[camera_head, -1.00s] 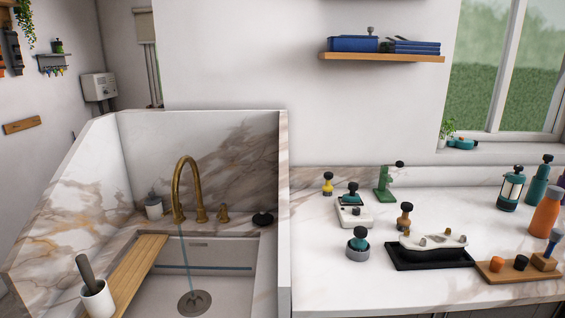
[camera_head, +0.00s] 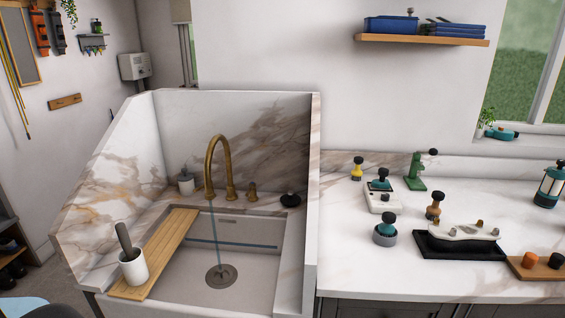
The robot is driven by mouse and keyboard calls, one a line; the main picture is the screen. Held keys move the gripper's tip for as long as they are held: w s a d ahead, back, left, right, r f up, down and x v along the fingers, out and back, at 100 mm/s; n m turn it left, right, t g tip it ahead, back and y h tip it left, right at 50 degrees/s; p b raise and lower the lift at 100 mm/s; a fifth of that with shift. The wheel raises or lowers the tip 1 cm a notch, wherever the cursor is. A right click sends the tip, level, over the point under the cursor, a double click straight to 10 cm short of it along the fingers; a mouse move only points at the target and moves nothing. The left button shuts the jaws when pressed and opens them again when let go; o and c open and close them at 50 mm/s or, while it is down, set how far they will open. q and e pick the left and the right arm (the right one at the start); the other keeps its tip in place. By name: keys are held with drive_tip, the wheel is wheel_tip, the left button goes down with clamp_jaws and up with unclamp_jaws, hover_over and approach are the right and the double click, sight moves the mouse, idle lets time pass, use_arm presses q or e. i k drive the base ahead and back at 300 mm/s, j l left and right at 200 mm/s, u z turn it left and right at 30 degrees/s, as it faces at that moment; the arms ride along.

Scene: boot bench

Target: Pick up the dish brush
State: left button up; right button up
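A white cup (camera_head: 133,268) stands on the front end of the wooden board at the left side of the sink. A dark grey handle (camera_head: 124,238) sticks up out of it, leaning left. It may be the dish brush, but its lower end is hidden inside the cup. Neither of my grippers shows in the head view.
The sink (camera_head: 186,283) has marble splash walls, a brass tap (camera_head: 217,165) with water running, and a wooden board (camera_head: 165,247) along its left side. The right counter (camera_head: 345,275) holds a black tray (camera_head: 425,245), a green tool (camera_head: 416,172) and several knobbed items. Floor shows at far left.

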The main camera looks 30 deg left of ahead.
sight(121, 228)
drive_tip(key=u, duration=2.05)
